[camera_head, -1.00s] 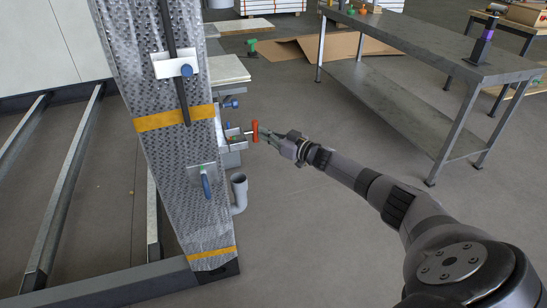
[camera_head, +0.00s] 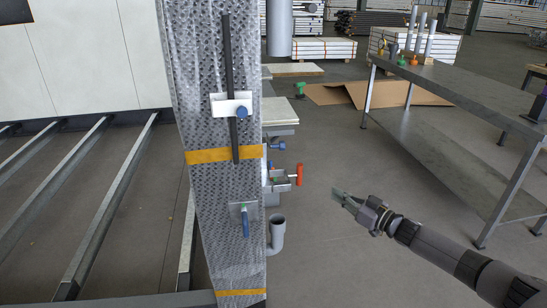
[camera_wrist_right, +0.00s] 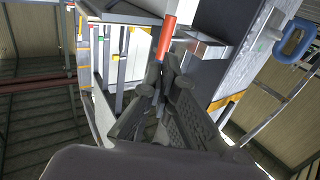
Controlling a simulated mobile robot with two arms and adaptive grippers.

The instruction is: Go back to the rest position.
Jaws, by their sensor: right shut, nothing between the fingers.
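My right gripper (camera_head: 339,196) is in the middle right of the head view, pointing left toward the metal frame post. Its fingers are together and hold nothing. It is apart from the red-orange handle (camera_head: 300,174) of the valve on the post, with a clear gap between them. In the right wrist view the closed fingers (camera_wrist_right: 172,75) show in the middle, with the red handle (camera_wrist_right: 166,38) just beyond the tips in the picture. My left gripper is in neither view.
The post (camera_head: 215,130) carries a lever with a blue handle (camera_head: 245,222); a grey pipe (camera_head: 277,236) stands beside it. A metal table (camera_head: 450,90) is at the right. Floor between post and table is clear. Flattened cardboard (camera_head: 345,95) lies behind.

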